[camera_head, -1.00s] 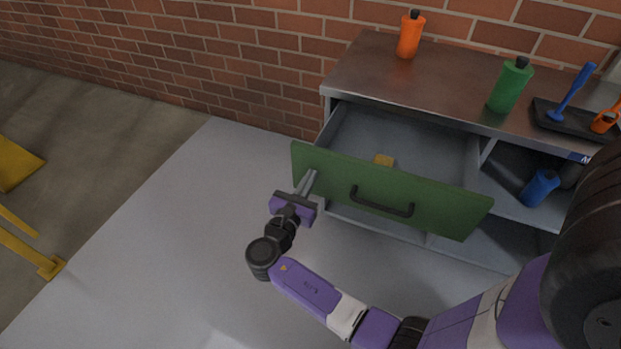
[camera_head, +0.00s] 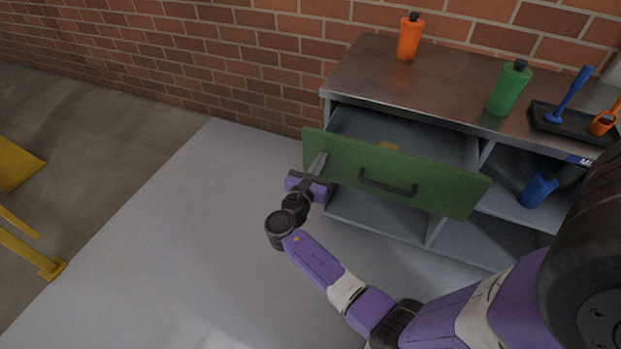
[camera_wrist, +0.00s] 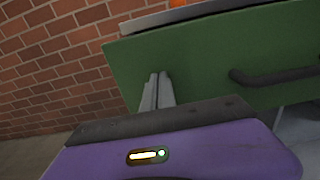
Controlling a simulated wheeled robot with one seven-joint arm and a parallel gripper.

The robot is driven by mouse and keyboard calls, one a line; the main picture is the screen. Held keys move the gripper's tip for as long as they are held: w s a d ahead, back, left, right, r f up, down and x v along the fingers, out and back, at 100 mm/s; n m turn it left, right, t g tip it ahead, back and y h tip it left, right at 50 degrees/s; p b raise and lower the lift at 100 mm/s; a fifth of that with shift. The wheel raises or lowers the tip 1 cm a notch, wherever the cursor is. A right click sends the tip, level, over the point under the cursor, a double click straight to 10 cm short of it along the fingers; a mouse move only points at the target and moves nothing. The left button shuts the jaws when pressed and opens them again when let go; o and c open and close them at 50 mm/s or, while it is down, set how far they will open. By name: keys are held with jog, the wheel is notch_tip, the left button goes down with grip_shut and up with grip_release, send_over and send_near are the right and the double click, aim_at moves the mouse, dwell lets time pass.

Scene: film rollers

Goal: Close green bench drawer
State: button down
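The green bench drawer (camera_head: 430,185) is partly open and sticks out of the grey bench. Its dark handle (camera_head: 388,186) is on the middle of its front. Contact cannot be told for certain.
On the bench top (camera_head: 440,78) stand an orange bottle (camera_head: 409,40), a green bottle (camera_head: 508,90) and a black tray (camera_head: 548,122) with tools. A blue bottle (camera_head: 538,189) is on the open shelf at right. A brick wall (camera_head: 230,60) is behind.

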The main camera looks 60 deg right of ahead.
jog(key=d+b, duration=0.1)
jog(key=d, duration=0.4)
jog(key=w+d+b, duration=0.1)
jog(key=d, duration=0.5)
jog(key=d+b, duration=0.2)
jog(key=d, duration=0.3)
jog(key=shift+w+d+f, duration=0.1)
jog(key=shift+w+d, duration=0.05)
jog(key=shift+d, duration=0.35)
jog(key=shift+d+r, duration=0.2)
jog(key=shift+d, duration=0.05)
jog(key=shift+d+r, duration=0.1)
